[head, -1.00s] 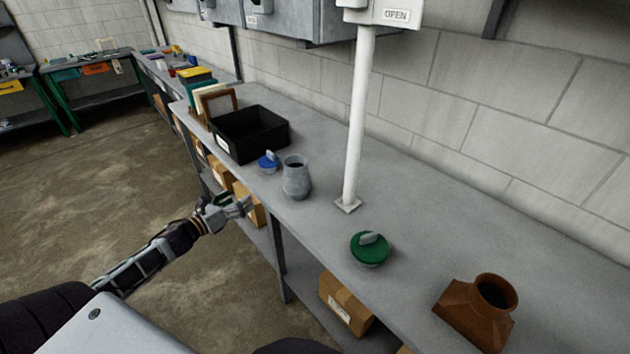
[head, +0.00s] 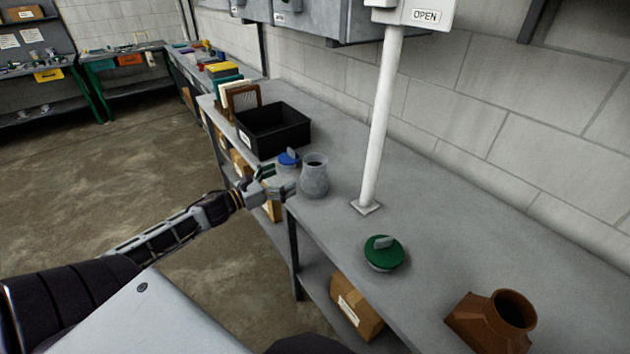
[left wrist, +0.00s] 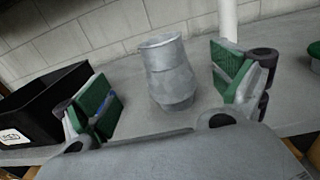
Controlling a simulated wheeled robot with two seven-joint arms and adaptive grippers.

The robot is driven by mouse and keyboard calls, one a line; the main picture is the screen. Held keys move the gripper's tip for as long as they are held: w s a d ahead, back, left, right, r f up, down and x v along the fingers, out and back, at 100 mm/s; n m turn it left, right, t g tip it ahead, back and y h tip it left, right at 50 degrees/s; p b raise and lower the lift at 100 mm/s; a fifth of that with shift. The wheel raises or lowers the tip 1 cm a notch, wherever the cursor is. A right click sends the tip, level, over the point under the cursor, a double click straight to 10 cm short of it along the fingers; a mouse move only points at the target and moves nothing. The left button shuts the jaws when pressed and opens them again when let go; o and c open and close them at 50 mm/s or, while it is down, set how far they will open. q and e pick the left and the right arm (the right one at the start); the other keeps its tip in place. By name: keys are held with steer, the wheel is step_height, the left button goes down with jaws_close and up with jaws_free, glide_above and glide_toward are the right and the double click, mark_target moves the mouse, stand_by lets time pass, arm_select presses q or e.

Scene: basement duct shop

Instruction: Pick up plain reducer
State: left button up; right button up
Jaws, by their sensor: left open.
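The plain reducer is taken to be the grey metal piece (head: 315,177), with a wider body and narrower open top. It stands upright on the grey bench. My left gripper (head: 281,182) is open at the bench's front edge, just left of the reducer in the head view. In the left wrist view the grey reducer (left wrist: 171,75) stands ahead, framed between the two green-padded fingers of my left gripper (left wrist: 165,88). No contact with it shows. My right gripper is in neither view.
A blue-lidded piece (head: 288,158) stands close behind the reducer, near a black bin (head: 290,133). A white post (head: 379,120) rises from the bench to the right. A green-lidded piece (head: 384,253) and a brown fitting (head: 478,325) stand nearer, with bare bench between.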

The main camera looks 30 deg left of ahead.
mark_target(304, 168)
arm_select(q)
steer(key=shift+x, duration=3.35)
steer(key=shift+w+d+f, duration=0.1)
steer(key=shift+w+d, duration=0.05)
steer(key=shift+w, duration=0.25)
steer(key=shift+p+x, duration=0.7)
steer(key=shift+x, duration=1.85)
steer(key=shift+d, duration=0.2)
steer(key=shift+c, duration=0.4)
steer(key=c, duration=1.5)
steer(key=shift+c, duration=0.2)
